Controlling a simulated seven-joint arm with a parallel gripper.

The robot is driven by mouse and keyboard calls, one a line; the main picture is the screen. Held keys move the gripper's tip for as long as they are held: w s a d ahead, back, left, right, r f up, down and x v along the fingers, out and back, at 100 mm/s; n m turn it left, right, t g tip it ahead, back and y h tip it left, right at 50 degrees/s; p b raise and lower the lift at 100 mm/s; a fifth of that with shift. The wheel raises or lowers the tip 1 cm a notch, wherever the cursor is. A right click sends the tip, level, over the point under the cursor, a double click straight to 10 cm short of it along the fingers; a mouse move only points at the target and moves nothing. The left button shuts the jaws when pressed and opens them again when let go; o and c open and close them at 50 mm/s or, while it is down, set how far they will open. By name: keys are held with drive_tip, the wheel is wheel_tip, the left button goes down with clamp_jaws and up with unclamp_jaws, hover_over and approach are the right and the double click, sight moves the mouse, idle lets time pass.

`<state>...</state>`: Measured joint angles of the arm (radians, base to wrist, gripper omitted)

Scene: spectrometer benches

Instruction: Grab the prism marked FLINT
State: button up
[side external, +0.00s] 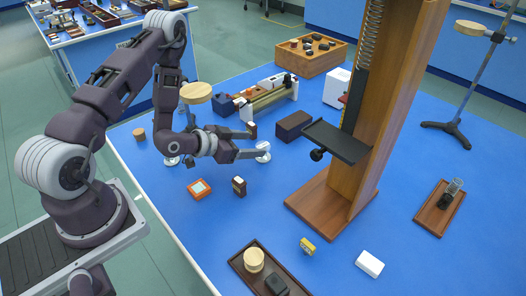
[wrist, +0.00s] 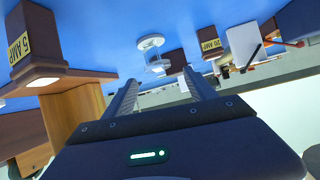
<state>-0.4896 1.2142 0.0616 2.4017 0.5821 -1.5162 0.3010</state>
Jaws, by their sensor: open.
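My gripper (side external: 250,145) is low over the blue bench in the side view, its fingers pointing right. In the wrist view my gripper (wrist: 160,78) has its two fingers spread, with nothing held between them. A small clear piece with a white round base (wrist: 151,43) is beyond the fingertips, roughly in line with the gap. A white round piece (side external: 263,148) shows by the fingertips in the side view. Another white round piece (side external: 171,160) is left of the gripper. I cannot read FLINT on anything, so I cannot tell which is that prism.
A block marked 5 AMP (wrist: 38,62) is at the left in the wrist view; one marked 20 AMP (wrist: 210,42) is at the right. An orange square piece (side external: 200,188) and a small dark block (side external: 239,187) lie in front. A tall wooden stand (side external: 385,120) rises at right.

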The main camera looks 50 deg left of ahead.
drive_tip(key=shift+s+f+n+t, duration=0.4)
drive_tip(key=shift+s+f+n, duration=0.1)
drive_tip(key=shift+s+f, duration=0.35)
drive_tip(key=x, duration=0.7)
drive_tip(key=shift+w, duration=0.1)
drive_tip(key=shift+r, duration=0.1)
clamp_jaws()
